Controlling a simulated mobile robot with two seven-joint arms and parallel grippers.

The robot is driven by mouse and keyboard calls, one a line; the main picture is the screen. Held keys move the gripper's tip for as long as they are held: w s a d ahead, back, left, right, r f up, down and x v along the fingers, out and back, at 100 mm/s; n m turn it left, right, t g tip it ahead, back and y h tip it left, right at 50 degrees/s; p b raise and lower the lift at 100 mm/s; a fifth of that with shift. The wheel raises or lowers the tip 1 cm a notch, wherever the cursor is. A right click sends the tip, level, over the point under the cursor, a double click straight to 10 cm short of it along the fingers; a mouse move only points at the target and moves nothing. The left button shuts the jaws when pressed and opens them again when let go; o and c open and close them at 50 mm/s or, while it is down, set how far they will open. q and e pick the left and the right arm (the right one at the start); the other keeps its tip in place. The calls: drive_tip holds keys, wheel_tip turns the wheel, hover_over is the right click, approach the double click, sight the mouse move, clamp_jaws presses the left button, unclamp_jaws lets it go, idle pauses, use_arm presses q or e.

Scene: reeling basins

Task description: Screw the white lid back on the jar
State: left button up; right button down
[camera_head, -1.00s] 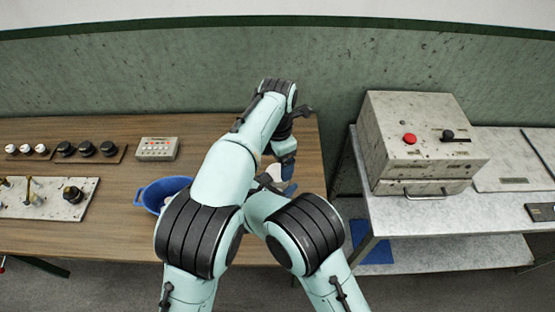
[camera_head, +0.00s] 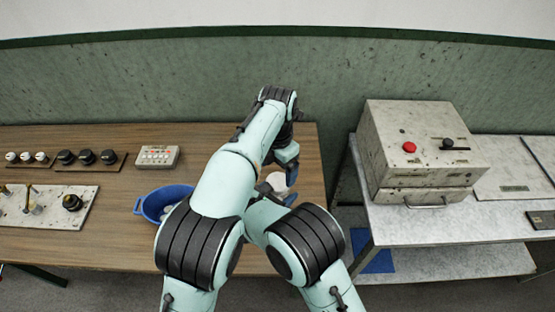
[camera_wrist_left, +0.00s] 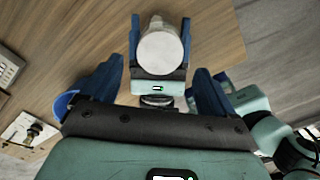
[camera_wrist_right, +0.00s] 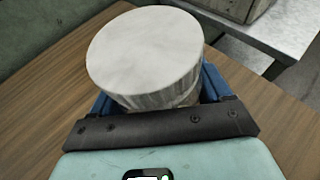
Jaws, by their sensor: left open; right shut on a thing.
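The jar (camera_wrist_left: 175,27) stands upright between the blue fingers of my right gripper (camera_wrist_left: 159,55), which is shut on it. The white lid (camera_wrist_left: 160,54), a round disc with a ribbed side, sits on top of the jar; the right wrist view shows it close up (camera_wrist_right: 145,50). I cannot tell how tightly it is screwed. In the head view the lid (camera_head: 278,182) shows partly. My left gripper (camera_head: 287,155) points down above it, open and empty; its spread fingers show in the left wrist view (camera_wrist_left: 158,75), apart from the lid.
A blue basin (camera_head: 150,207) with pale things inside stands left of my arms. Knob racks (camera_head: 90,162), a button box (camera_head: 158,155) and a fittings plate (camera_head: 50,207) lie farther left. A grey machine (camera_head: 420,150) stands on the right-hand table.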

sight(278, 181)
use_arm(q)
drive_tip(key=shift+f, duration=2.5)
drive_tip(key=c, duration=1.1)
drive_tip(key=shift+m, duration=1.6)
drive_tip(key=o, duration=1.2)
drive_tip(key=shift+c, duration=0.2)
